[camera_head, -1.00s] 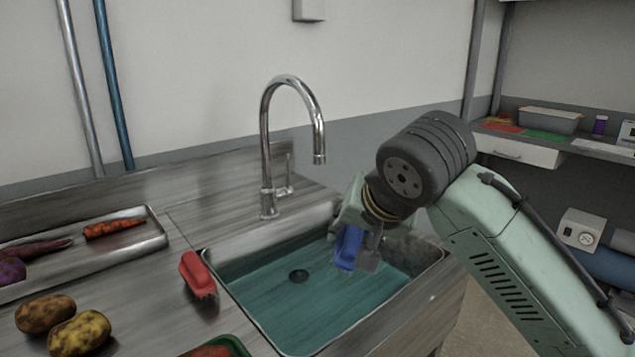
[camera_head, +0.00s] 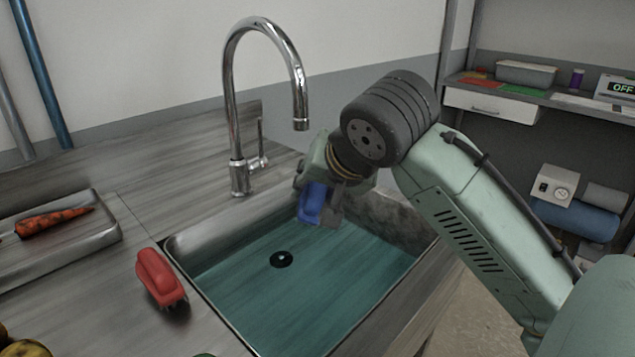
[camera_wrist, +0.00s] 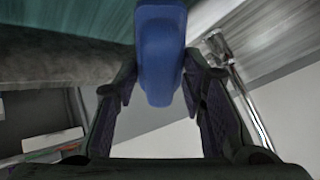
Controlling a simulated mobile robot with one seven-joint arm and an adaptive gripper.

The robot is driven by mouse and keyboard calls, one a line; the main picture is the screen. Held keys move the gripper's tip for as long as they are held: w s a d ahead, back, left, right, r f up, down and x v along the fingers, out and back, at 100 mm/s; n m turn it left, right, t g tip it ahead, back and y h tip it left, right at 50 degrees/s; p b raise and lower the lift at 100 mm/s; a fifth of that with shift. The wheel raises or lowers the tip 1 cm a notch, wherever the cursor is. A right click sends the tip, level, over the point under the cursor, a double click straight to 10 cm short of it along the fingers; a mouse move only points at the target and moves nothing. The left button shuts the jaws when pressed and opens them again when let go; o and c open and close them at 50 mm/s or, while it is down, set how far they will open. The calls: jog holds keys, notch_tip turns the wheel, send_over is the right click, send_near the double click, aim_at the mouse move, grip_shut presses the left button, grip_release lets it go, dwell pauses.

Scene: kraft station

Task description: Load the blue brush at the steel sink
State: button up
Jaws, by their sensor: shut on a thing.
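My gripper (camera_head: 322,203) is over the back part of the steel sink (camera_head: 178,243), shut on the blue brush (camera_head: 311,203). The brush hangs below the fingers, above the teal water in the basin. In the wrist view the blue brush (camera_wrist: 161,50) sits between the two dark fingers. The lower part of the brush is partly hidden by a finger in the head view, and its bristles cannot be made out.
A chrome faucet (camera_head: 233,110) stands behind the basin, left of my gripper. A red brush (camera_head: 157,277) lies on the counter by the sink's left rim. A steel tray (camera_head: 100,236) with a carrot (camera_head: 55,221) is at the left. A shelf (camera_head: 490,103) stands at the right.

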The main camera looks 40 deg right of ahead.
notch_tip(320, 180, down, 11)
jog(key=b, duration=0.7)
jog(key=shift+r, duration=0.15)
dwell(0.3)
jog(key=shift+r+p, duration=4.4)
jog(key=shift+r, duration=1.15)
jog(key=shift+r, duration=0.1)
notch_tip(320, 180, up, 4)
jog(key=p, duration=0.3)
jog(key=shift+p, duration=0.3)
